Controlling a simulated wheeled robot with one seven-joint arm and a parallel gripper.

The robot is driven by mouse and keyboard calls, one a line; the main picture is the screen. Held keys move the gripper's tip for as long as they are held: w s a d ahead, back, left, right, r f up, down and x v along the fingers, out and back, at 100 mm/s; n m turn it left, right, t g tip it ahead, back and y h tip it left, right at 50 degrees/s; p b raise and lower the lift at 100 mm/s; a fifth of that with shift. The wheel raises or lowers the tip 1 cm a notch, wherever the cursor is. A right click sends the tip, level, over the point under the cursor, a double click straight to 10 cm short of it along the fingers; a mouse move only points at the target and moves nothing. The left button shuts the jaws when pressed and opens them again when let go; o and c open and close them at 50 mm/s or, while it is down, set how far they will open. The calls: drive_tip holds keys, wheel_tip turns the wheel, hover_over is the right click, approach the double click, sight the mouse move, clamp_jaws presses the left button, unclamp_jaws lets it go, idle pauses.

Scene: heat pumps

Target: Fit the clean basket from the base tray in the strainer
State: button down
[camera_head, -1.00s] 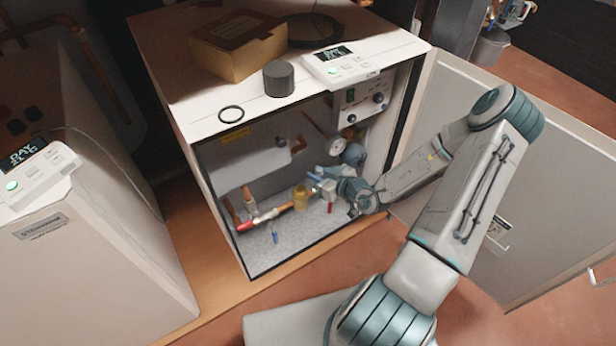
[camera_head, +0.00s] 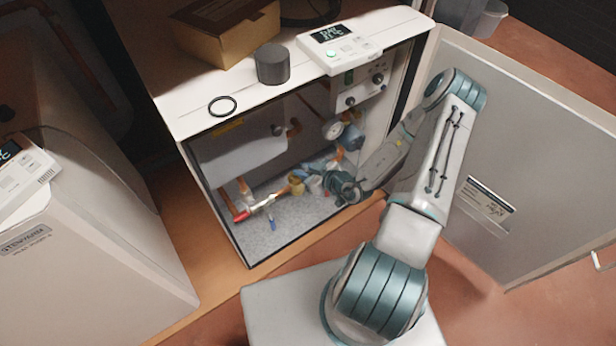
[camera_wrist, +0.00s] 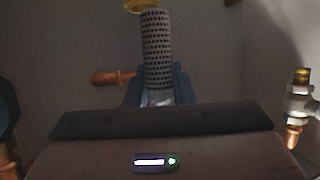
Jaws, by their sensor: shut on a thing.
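My gripper (camera_head: 328,182) is inside the open heat pump cabinet, low down. In the wrist view it is shut on a perforated grey metal basket (camera_wrist: 156,50), a slim cylinder pointing away from the fingers (camera_wrist: 158,92). The basket's far end is close to a brass ring-like part (camera_wrist: 143,5) at the top edge of the wrist view. I cannot tell whether they touch. In the head view a brass fitting (camera_head: 296,186), seemingly the strainer, sits in the pipe run just left of my gripper. The basket is too small to make out there.
Copper pipes (camera_head: 246,188) and a red-ended valve (camera_head: 242,215) lie left of the fitting. A small blue item (camera_head: 272,223) is on the cabinet floor. The open door (camera_head: 500,150) stands right. A black cylinder (camera_head: 272,64) and black ring (camera_head: 222,106) lie on top.

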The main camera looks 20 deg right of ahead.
drive_tip(key=shift+w+a+f+b, duration=0.2)
drive_tip(key=shift+w+a+b, duration=0.15)
drive_tip(key=shift+w, duration=0.55)
drive_tip(key=shift+w+a+f+b, duration=0.2)
drive_tip(key=shift+w+b, duration=0.2)
drive_tip(key=shift+w, duration=0.45)
drive_tip(key=shift+w+a+f+b, duration=0.15)
drive_tip(key=shift+w+a+b, duration=0.2)
drive_tip(key=shift+w, duration=0.55)
drive_tip(key=shift+s+d+p, duration=0.1)
drive_tip(key=shift+p, duration=0.65)
drive_tip(key=shift+f+b, duration=0.95)
drive_tip(key=shift+f, duration=1.85)
drive_tip(key=shift+f, duration=0.4)
idle(0.6)
